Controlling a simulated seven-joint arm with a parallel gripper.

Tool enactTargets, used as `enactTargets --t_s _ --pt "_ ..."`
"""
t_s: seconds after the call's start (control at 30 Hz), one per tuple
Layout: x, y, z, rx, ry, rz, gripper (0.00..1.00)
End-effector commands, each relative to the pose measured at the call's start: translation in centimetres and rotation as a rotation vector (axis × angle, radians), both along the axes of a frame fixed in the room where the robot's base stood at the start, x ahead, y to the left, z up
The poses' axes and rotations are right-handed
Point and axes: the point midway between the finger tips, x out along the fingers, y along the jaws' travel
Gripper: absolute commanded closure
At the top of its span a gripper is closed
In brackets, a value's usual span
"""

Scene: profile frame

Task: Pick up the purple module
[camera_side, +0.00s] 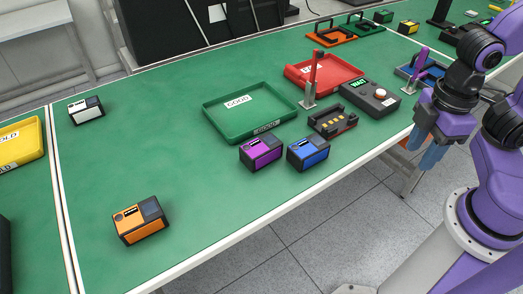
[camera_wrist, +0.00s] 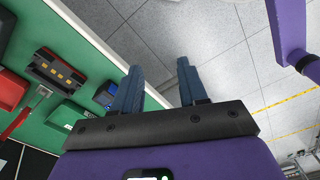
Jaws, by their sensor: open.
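The purple module (camera_side: 261,151) is a small black box with purple faces. It sits on the green table near its front edge in the side view, just left of the blue module (camera_side: 308,153). I cannot make out the purple module in the wrist view. My gripper (camera_side: 432,150) hangs over the table's front edge at the right, well away from the purple module. In the wrist view my gripper (camera_wrist: 160,88) has its two blue fingers apart with nothing between them, over the grey floor.
A green tray (camera_side: 215,118) stands behind the purple module. A black fixture (camera_side: 345,127) and a control box with a button (camera_side: 358,98) stand to the right. A red tray (camera_side: 298,80) is farther back. An orange module (camera_side: 140,220) sits front left. The table's left middle is clear.

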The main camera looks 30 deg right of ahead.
Motion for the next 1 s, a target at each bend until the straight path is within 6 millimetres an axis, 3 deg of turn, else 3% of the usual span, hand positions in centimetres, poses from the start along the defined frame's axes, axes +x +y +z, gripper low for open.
enactTargets --t_s 0.13,0.27,0.3,0.67,0.77,1.0 --pt "0.0 0.0 0.0 0.000 0.000 0.000 0.54" --pt "0.0 0.0 0.0 0.000 0.000 0.000 0.12" --pt "0.0 0.0 0.0 0.000 0.000 0.000 0.06" --pt "0.6 0.6 0.2 -0.001 0.000 0.009 0.06" --pt "2.2 1.9 0.7 -0.004 0.000 0.035 0.06" --pt "8.6 7.0 2.2 -0.013 -0.001 0.149 0.06"
